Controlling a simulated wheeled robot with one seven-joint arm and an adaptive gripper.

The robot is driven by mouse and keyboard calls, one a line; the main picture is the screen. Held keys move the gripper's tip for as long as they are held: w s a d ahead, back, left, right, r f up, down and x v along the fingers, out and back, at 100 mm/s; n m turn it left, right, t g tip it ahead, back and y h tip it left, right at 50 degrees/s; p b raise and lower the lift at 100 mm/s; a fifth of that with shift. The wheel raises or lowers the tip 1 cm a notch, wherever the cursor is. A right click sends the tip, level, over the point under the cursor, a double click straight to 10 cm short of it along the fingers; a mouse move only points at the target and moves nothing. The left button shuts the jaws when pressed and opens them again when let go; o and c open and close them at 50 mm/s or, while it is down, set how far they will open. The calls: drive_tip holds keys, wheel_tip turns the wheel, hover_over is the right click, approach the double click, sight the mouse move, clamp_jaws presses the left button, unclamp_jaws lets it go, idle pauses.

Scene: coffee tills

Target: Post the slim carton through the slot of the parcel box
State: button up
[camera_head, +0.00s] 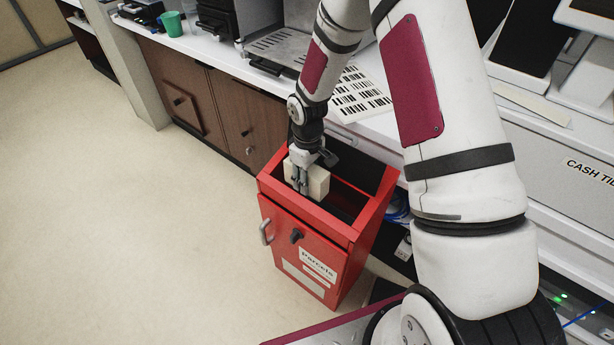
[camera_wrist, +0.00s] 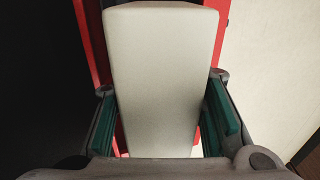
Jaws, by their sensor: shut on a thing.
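The slim carton (camera_head: 319,182) is a plain cream-white block. My gripper (camera_head: 301,186) is shut on it, with the fingers pointing down. In the wrist view the carton (camera_wrist: 162,70) fills the middle between the two green-padded fingers (camera_wrist: 165,122). The parcel box (camera_head: 308,250) is red, with a "Parcels" label, a handle and a dark opening in its top. Red edges of the box (camera_wrist: 92,45) show behind the carton in the wrist view.
The counter (camera_head: 215,52) with brown cabinet doors runs behind the box. A printed barcode sheet (camera_head: 360,95), a green cup (camera_head: 172,23) and coffee machines stand on it. A cash till unit (camera_head: 560,165) is at right. The floor (camera_head: 130,230) at left is clear.

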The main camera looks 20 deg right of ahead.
drive_tip(key=o, duration=1.3)
drive_tip(key=shift+r, duration=0.15)
wheel_tip(320, 180, up, 12)
drive_tip(key=shift+f, duration=0.1)
idle(0.3)
